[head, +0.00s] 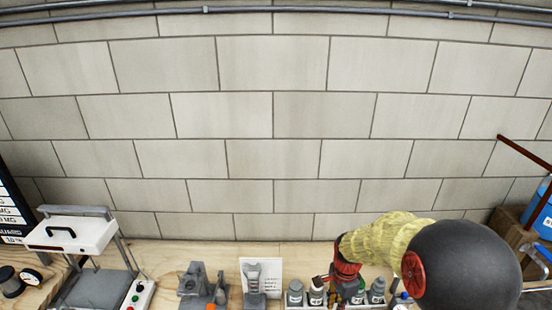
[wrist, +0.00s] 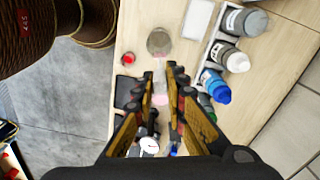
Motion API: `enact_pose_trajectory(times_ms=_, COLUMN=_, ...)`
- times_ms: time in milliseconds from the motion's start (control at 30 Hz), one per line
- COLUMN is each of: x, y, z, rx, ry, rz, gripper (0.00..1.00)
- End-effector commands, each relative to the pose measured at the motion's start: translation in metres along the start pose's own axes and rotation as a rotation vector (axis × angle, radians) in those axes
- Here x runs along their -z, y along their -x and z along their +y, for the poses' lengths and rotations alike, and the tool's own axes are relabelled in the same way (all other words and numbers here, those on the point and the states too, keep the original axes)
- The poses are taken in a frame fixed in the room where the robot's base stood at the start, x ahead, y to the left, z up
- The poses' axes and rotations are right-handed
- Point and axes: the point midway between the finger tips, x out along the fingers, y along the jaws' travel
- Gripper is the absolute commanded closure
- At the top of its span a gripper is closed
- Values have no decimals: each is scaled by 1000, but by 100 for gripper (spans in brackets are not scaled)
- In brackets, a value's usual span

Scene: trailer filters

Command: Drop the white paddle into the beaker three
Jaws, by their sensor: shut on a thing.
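My gripper (wrist: 161,77) reaches over the light wooden bench in the wrist view. Its fingers are closed on a narrow pale strip, apparently the white paddle (wrist: 160,82), which is small and blurred between the fingertips. A round clear glass vessel (wrist: 159,41), seen from above, stands just beyond the fingertips; it looks like a beaker, but I see no number on it. A pinkish spot shows behind the strip, and I cannot tell what it is. In the head view my arm hides much of the bench's right part, and I cannot make out the paddle or the beakers there.
A row of bottles, one with a blue cap (wrist: 217,95), stands right of the fingers in a white rack. A red button (wrist: 127,59) is left of the glass. In the head view, a white device (head: 72,234) stands left and grey holders (head: 193,281) mid-bench.

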Motion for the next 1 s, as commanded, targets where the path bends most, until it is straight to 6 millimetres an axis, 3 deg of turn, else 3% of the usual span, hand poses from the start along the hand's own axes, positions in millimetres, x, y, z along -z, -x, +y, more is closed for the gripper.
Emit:
enact_pose_trajectory(times_ms=100, x=0, y=-10, z=0, rx=-1, ry=0, rz=0, gripper=100)
enact_pose_trajectory(times_ms=367, x=0, y=-10, z=0, rx=0, ry=1, rz=0, gripper=100)
enact_pose_trajectory(times_ms=400, x=0, y=-10, z=0, rx=0, ry=1, rz=0, gripper=86)
enact_pose_trajectory(times_ms=700, x=0, y=-10, z=0, rx=0, ry=1, rz=0, gripper=69)
enact_pose_trajectory(times_ms=1000, x=0, y=-10, z=0, rx=-1, ry=1, rz=0, gripper=66)
